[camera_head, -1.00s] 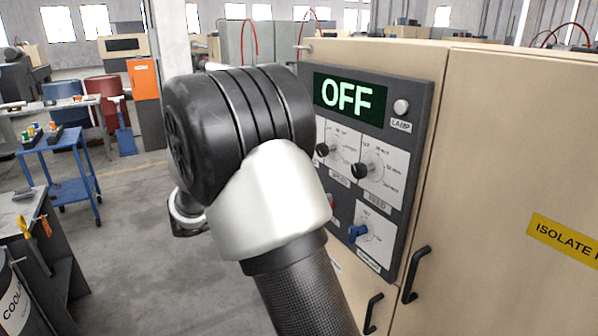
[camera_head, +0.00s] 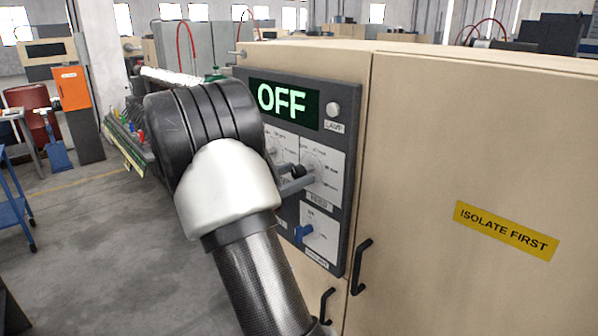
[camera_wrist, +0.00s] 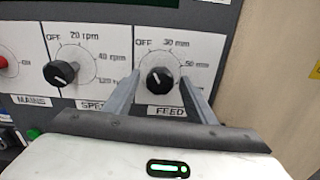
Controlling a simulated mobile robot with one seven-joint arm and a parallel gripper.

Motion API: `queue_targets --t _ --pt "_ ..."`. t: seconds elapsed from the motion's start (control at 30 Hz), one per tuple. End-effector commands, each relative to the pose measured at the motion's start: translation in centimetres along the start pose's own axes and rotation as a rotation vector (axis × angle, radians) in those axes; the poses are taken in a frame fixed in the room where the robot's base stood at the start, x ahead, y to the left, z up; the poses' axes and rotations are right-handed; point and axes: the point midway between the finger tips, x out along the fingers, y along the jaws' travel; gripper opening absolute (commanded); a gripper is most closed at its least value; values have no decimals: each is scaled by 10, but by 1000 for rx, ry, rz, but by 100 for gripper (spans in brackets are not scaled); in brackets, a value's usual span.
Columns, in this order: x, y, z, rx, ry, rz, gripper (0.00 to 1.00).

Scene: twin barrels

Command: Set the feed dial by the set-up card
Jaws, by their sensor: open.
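The feed dial (camera_wrist: 160,79) is a round black knob on a white plate marked OFF, 30 mm and higher values. Its white mark points up and left, towards OFF. My gripper (camera_wrist: 159,76) is open, with one grey finger on each side of the knob; I cannot tell whether they touch it. In the head view my gripper (camera_head: 296,181) reaches the panel at the feed plate (camera_head: 322,178), partly hidden by my arm. The display (camera_head: 285,103) reads OFF in green. I see no set-up card.
The speed dial (camera_wrist: 61,73) is close left of my left finger. A red knob (camera_wrist: 4,63) over the MAINS label is further left. A blue switch (camera_head: 303,233) sits below the feed plate. Black door handles (camera_head: 361,266) stick out at lower right.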

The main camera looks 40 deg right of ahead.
Motion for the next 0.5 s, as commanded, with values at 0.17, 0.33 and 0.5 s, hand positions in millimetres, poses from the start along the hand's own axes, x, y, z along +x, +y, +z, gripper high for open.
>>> queue_targets --t 0.17,0.33,0.5 --pt "16 0 0 0 0 0 51" --pt "20 0 0 0 1 1 51" --pt "20 0 0 0 1 1 51"
